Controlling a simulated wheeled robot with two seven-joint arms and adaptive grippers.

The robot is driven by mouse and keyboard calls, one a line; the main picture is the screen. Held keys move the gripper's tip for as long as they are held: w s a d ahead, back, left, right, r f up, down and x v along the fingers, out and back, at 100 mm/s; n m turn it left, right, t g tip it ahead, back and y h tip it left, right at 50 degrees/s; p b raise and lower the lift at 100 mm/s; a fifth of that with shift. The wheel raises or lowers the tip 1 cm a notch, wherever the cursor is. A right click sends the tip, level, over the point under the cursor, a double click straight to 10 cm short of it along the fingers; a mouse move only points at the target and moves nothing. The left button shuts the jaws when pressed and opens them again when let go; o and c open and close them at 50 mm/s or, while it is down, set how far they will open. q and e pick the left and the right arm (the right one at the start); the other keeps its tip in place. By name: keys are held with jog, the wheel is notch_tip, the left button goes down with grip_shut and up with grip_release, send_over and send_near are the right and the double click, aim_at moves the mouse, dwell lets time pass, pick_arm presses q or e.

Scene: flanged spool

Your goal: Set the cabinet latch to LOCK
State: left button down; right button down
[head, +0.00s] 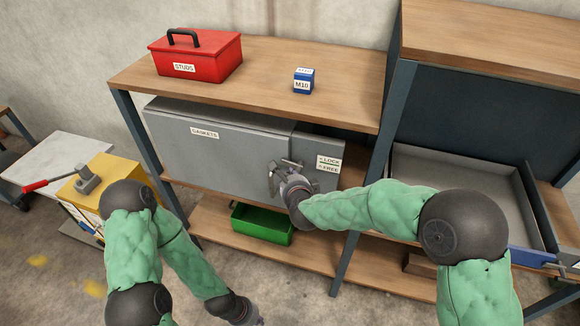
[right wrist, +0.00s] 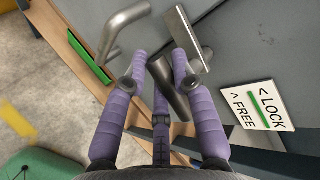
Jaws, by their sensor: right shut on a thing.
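The grey cabinet (head: 225,150) marked GASKETS stands on the middle shelf with its front closed. Its metal latch (head: 290,163) is at the right part of the front, left of the LOCK/FREE label (head: 328,164). My right gripper (head: 277,176) is at the latch. In the right wrist view, its purple fingers (right wrist: 160,72) are shut around a metal bar of the latch (right wrist: 170,92). The label (right wrist: 258,107) there shows LOCK, FREE and a green bar. The fingers partly hide the latch, so its exact setting is unclear. My left gripper (head: 249,317) hangs low, its fingertips cut off.
A bent metal handle (right wrist: 120,30) is left of the gripped bar. A green bin (head: 262,225) sits on the lower shelf. A red STUDS toolbox (head: 197,56) and blue M10 box (head: 303,82) stand on top. A grey drawer (head: 440,165) is open at right.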

jog(key=shift+n+g+h+p, duration=0.3)
jog(key=shift+n+h+p, duration=0.15)
jog(key=shift+p, duration=1.25)
jog(key=shift+f+h+p, duration=0.2)
jog(key=shift+h+p, duration=0.05)
jog(key=shift+p, duration=0.25)
jog(key=c, duration=1)
grip_release()
jog(key=v, duration=1.2)
